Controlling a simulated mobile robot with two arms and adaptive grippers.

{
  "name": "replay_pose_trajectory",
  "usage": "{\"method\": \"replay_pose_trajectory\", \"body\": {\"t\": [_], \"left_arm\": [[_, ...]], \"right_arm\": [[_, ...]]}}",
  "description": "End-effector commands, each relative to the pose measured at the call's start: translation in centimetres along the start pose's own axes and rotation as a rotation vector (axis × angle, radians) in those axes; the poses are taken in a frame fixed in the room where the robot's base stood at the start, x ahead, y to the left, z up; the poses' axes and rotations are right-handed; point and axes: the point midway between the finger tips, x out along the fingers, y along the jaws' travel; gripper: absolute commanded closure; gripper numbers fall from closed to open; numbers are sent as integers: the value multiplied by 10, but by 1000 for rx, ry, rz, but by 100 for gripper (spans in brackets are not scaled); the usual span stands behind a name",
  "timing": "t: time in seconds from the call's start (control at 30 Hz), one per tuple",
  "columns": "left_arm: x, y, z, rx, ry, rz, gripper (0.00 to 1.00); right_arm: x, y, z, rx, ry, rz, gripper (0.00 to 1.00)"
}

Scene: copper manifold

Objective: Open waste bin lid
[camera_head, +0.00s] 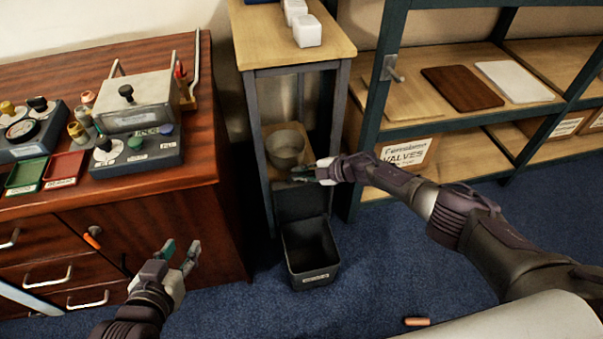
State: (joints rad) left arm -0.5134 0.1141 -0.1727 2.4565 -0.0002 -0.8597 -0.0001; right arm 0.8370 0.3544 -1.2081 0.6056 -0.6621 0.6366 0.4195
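The waste bin (312,277) is a dark square bin with a small label on its front, standing on the blue carpet in front of the narrow side table. Its top shows open, with the dark inside visible. A dark panel (300,203) stands upright at its back edge and looks like the raised lid. My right gripper (303,174) is above the bin and the panel, in front of the table's lower shelf; its fingers are too small to tell their opening. My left gripper (182,256) is open and empty, left of the bin in front of the wooden cabinet.
A grey pot (285,148) sits on the lower shelf of the side table (262,50), close to my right gripper. The wooden cabinet (160,222) stands left, shelving (440,110) right. An orange-brown piece (417,321) lies on the carpet (375,265), otherwise clear nearby.

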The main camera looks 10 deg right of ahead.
Motion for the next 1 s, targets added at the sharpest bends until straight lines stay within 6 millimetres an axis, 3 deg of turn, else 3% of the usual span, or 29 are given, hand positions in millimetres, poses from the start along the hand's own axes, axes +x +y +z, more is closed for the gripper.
{"method": "replay_pose_trajectory", "body": {"t": [0.03, 0.13, 0.57, 0.77, 1.0], "left_arm": [[0, 0, 0, 0, 0, 0, 60], [0, 0, 0, 0, -1, 0, 60], [0, 0, 0, 0, -1, -1, 60], [0, 0, 0, 0, -1, -1, 60], [0, 0, 0, 0, -1, 0, 60]], "right_arm": [[0, 1, -1, 0, 1, 2, 78], [0, 1, -1, 0, 1, 1, 63], [-6, -1, 2, -1, -3, -2, 63], [-29, 0, 2, -2, -2, 0, 63], [-77, 0, 1, -3, -1, -1, 63]]}}
